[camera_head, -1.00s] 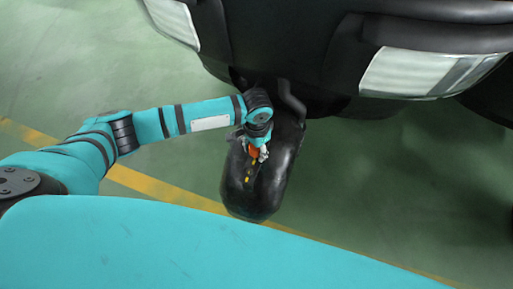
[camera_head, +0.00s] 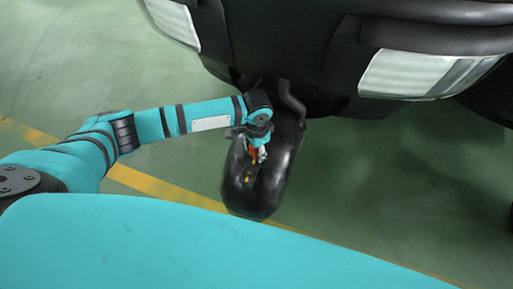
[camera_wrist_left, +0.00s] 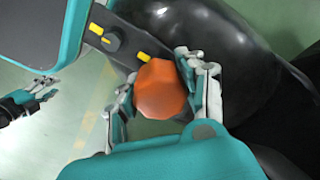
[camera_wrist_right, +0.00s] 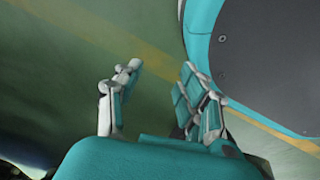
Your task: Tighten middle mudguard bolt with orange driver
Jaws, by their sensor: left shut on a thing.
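My left gripper (camera_wrist_left: 160,95) is shut on the orange driver (camera_wrist_left: 161,90), whose handle end faces the left wrist camera. In the head view the driver (camera_head: 253,149) shows as a small orange patch above the black mudguard (camera_head: 273,183). A dark strip on the mudguard carries a yellow bolt (camera_wrist_left: 96,29) and a second yellow bolt (camera_wrist_left: 144,56), both beyond the driver in the left wrist view. The driver's tip and whatever lies under it are hidden by the handle. My right gripper (camera_wrist_right: 160,72) is open and empty over the floor.
The dark vehicle body with a pale panel (camera_head: 420,72) overhangs the mudguard. A bent black bar (camera_head: 291,100) stands close to the left wrist. The green floor (camera_head: 400,190) with a yellow line is open around the mudguard.

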